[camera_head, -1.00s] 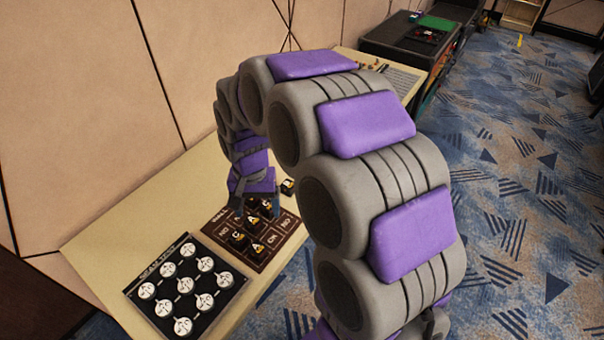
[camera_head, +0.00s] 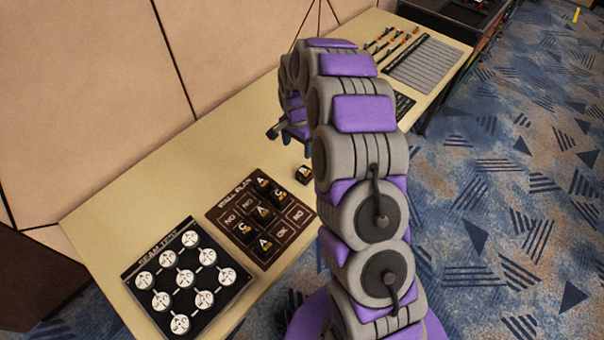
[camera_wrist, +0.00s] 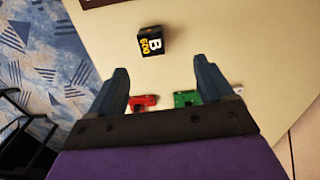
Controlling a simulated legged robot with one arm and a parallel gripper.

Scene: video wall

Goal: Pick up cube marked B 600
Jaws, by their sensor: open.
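The black cube marked B 600 (camera_wrist: 152,42) sits on the tan table in the wrist view, with a white B and yellow 600 on its face. It lies beyond my open fingertips (camera_wrist: 160,70), between their lines and apart from both. Nothing is between the fingers. In the head view a lone dark cube (camera_head: 304,175) stands beside the right edge of the brown board; it looks like the same one, its marking too small to read. My gripper (camera_head: 297,133) is above and behind it there, partly hidden by my arm.
A brown board (camera_head: 222,212) holds several dark lettered cubes. A black panel (camera_head: 140,268) with white round pieces lies at front left. Red (camera_wrist: 143,102) and green (camera_wrist: 186,98) parts lie near my fingers in the wrist view. A wall stands behind the table.

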